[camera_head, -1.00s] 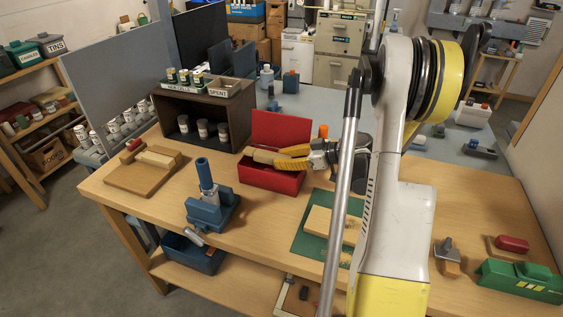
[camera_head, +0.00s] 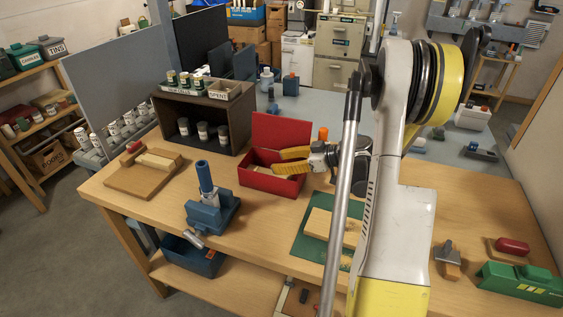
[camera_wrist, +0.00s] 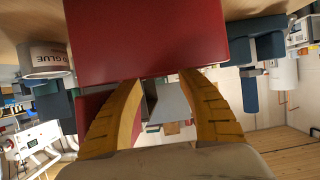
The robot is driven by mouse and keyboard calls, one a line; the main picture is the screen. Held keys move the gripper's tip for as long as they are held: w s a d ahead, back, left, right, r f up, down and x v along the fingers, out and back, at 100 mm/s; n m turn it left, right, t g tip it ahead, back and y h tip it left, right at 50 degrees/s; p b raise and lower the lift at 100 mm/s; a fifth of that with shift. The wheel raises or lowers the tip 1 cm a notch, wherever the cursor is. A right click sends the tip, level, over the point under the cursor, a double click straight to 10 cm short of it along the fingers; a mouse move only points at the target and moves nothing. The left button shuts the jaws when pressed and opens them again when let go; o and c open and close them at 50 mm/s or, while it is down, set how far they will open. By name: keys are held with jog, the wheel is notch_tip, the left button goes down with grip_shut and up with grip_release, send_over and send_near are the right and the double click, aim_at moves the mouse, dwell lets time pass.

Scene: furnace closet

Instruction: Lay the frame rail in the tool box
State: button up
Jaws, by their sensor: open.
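The red tool box (camera_head: 272,182) stands open on the workbench with its lid (camera_head: 281,130) raised at the back. A tan wooden piece, which looks like the frame rail (camera_head: 262,169), shows inside the box at its left part; the box wall and my fingers hide the rest. My gripper (camera_head: 277,161) is open at the box mouth, its yellow fingers pointing left and apart. In the wrist view the two fingers (camera_wrist: 161,97) are spread with nothing held between them, and a red tool box surface (camera_wrist: 145,40) fills the top middle.
A brown cubby shelf (camera_head: 165,116) with cans stands behind left. A blue clamp-like tool (camera_head: 211,212) is in front of the box. A green mat (camera_head: 309,241) with a wooden board (camera_head: 322,224) lies right, partly behind my arm. A wooden jig (camera_head: 140,182) sits at left.

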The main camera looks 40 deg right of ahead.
jog(key=p+v, duration=0.3)
jog(key=v, duration=0.9)
jog(key=w+a+r+m+g+h, duration=0.1)
jog(key=w+a+r+g, duration=0.15)
jog(key=a, duration=0.55)
jog(key=w+a+r+m+g+h, duration=0.1)
jog(key=a+r+m+g, duration=0.15)
jog(key=a, duration=0.65)
jog(key=s+a+r+m+h, duration=0.1)
jog(key=s+a+r+h, duration=0.1)
jog(key=s+a, duration=0.4)
jog(key=s+a+r+m+h, duration=0.1)
jog(key=s+a+r+h, duration=0.1)
jog(key=s+a, duration=0.4)
jog(key=a+h, duration=0.1)
jog(key=a, duration=0.3)
jog(key=shift+s+a+t, duration=0.2)
jog(key=shift+t, duration=0.1)
jog(key=shift+f+m, duration=0.1)
jog(key=shift+m, duration=0.15)
